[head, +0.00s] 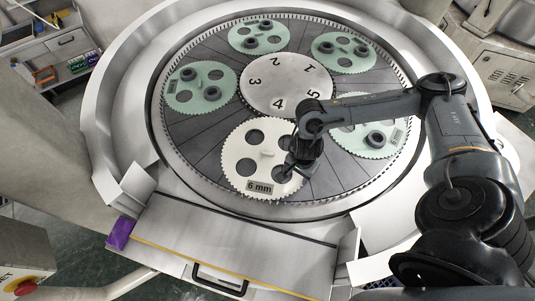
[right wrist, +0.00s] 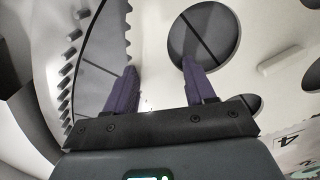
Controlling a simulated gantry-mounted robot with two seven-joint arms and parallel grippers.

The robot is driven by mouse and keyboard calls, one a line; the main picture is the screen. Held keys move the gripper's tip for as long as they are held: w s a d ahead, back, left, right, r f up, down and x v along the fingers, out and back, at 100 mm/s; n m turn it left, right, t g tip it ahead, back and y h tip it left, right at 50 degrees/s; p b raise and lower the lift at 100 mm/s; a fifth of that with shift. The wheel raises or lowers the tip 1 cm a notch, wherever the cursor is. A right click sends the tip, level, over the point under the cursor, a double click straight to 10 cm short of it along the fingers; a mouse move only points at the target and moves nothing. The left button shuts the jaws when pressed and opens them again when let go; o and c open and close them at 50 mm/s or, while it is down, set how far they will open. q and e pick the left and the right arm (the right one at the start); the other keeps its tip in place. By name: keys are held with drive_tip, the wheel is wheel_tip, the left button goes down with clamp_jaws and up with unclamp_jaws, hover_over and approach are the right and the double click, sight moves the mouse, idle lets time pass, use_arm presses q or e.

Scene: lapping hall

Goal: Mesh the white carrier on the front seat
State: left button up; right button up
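The white carrier (head: 240,151), a toothed disc with round holes, a raised bar and a "6 mm" label, lies at the front of the round machine plate, below number 4. It also shows in the right wrist view (right wrist: 258,72). My right gripper (head: 290,174) is over the carrier's right side. In the right wrist view its two purple fingers (right wrist: 158,66) stand apart, the left near the toothed edge, the right at a large hole. Whether they touch the carrier I cannot tell. Carrier teeth and outer pins (right wrist: 70,68) are apart there; meshing elsewhere is unclear. My left gripper is out of view.
Several green carriers with dark rings (head: 200,86) lie around the numbered centre disc (head: 285,83). A toothed outer ring encloses the plate. A tray-like front panel (head: 235,240) with a black handle and a purple block (head: 121,234) stand before it. My right arm covers the right side.

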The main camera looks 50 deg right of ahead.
clamp_jaws()
drive_tip(key=shift+r, duration=0.2)
